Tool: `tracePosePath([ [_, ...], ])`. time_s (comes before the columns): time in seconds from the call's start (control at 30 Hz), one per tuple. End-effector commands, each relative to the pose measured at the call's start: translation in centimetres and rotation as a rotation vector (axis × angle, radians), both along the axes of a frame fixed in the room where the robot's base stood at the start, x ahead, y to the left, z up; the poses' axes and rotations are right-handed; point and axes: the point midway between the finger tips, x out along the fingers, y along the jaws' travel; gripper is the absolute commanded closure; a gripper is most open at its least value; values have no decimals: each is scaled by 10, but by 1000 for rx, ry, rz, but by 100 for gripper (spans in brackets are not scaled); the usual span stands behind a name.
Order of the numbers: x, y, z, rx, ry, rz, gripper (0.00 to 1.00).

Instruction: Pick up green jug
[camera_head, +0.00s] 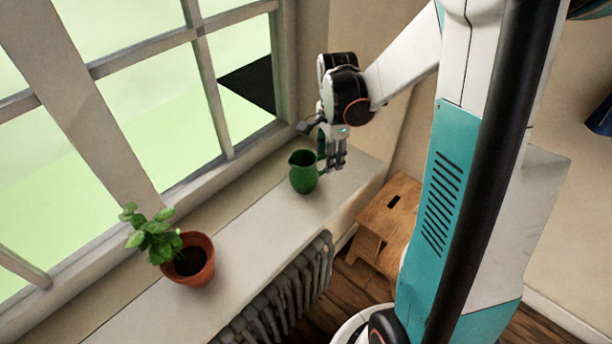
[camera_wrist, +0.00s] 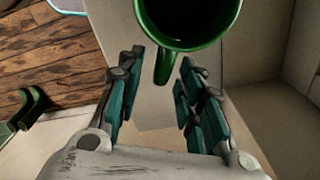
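The green jug (camera_head: 304,172) stands upright on the window sill, in the head view. Its handle faces my gripper (camera_head: 333,160), which is at the jug's right side. In the wrist view the jug (camera_wrist: 190,46) is at the top, partly cut off, with its dark opening showing. Its handle points down between the two fingers of my gripper (camera_wrist: 160,88). The fingers are apart, with a gap on each side of the handle, and do not appear to touch it.
A potted plant (camera_head: 190,260) stands on the sill (camera_head: 252,235) to the left, with bare sill between it and the jug. The window frame (camera_head: 208,88) rises behind. A radiator (camera_head: 290,293) is below the sill, and a wooden stool (camera_head: 387,222) stands on the floor.

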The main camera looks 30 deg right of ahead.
Motion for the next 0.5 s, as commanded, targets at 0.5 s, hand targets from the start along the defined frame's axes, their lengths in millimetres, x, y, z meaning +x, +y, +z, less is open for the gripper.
tracePosePath([
  [0.5, 0, 0, -8, 0, 0, 0, 100],
])
